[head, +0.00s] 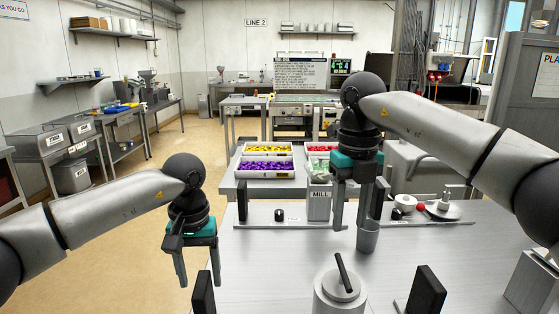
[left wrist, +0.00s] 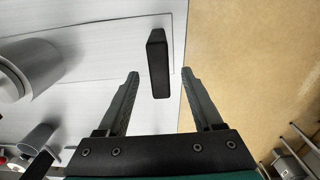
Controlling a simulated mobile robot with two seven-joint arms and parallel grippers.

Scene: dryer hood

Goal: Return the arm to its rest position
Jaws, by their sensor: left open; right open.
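My left gripper (head: 198,282) hangs over the left edge of the metal table (head: 265,270), fingers pointing down, open and empty. In the left wrist view its two fingers (left wrist: 160,73) stand apart, with a black upright block (left wrist: 159,63) below and beyond them. That block also shows at the table's left edge in the head view (head: 203,294). My right gripper (head: 357,222) is open above the table, in front of the grey MILL box (head: 319,205). A grey cup (head: 367,238) stands just beyond its fingers; contact cannot be told.
A pale cylinder with a black lever (head: 340,290) stands at the near middle. Another black block (head: 427,293) is at near right. Trays of purple (head: 264,178) and yellow pieces lie behind. Open floor (head: 130,240) lies left of the table.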

